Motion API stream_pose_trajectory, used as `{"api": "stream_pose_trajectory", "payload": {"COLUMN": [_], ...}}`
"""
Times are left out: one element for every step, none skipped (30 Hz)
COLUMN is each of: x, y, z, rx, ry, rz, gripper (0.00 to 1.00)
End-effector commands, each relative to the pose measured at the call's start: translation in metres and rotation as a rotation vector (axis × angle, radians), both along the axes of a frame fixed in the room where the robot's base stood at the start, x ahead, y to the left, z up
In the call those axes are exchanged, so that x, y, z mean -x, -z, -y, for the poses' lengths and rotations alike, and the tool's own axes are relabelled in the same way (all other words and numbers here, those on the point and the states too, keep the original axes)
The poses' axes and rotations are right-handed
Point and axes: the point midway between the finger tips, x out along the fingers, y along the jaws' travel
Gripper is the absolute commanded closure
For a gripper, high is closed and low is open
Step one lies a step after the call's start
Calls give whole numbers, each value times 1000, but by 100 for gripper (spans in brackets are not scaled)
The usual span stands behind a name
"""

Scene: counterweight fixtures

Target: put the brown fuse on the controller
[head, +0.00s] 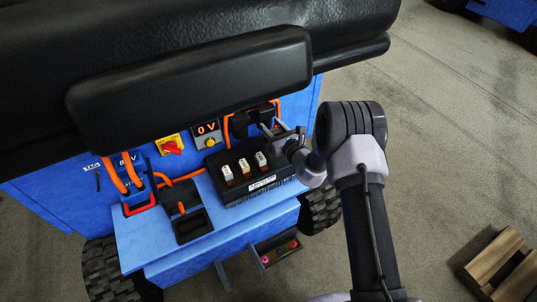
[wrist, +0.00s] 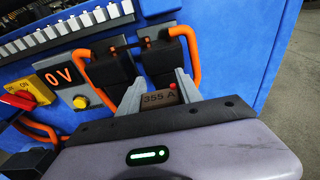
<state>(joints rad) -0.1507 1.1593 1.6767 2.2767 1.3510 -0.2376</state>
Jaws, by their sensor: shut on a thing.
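My gripper (wrist: 158,93) is shut on the brown fuse (wrist: 157,99), marked 355 A. In the head view my gripper (head: 277,131) is in front of the blue panel's right part, beside a black block with orange cables (head: 262,114). In the wrist view two black cable ends (wrist: 160,60) stand just beyond the fuse. I cannot tell whether the fuse touches them. No part is clearly labelled as the controller; a dark ribbed unit (wrist: 75,28) shows at the upper left of the wrist view.
A black holder (head: 271,188) with three pale fuses stands on the blue ledge (head: 235,232). A 0 V display (head: 207,128) and a red-yellow switch (head: 171,146) are left of my gripper. A black seat overhangs from above. Open floor lies to the right, with a wooden pallet (head: 495,255).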

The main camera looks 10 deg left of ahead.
Motion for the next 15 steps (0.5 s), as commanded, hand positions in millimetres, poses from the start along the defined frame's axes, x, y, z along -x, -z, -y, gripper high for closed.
{"api": "stream_pose_trajectory", "payload": {"x": [0,0,0,0,0,0,0,0,0,0,0,0,0,0,0], "y": [23,32,40,46,50,54,56,58,63,68,74,84,91,97,102], "z": [0,0,0,0,0,0,0,0,0,0,0,0,0,0,0], "rx": [-2,-2,-1,-1,-1,0,0,0,0,-1,-1,-1,-1,-1,-1], "ry": [1,0,0,0,0,0,0,0,0,0,0,0,0,0,0], "rz": [0,0,0,1,1,2,2,2,2,2,2,2,0,2,2], "gripper": [100,100,100,100,100,100,100,100,100,100,100,100,100,100,100]}}
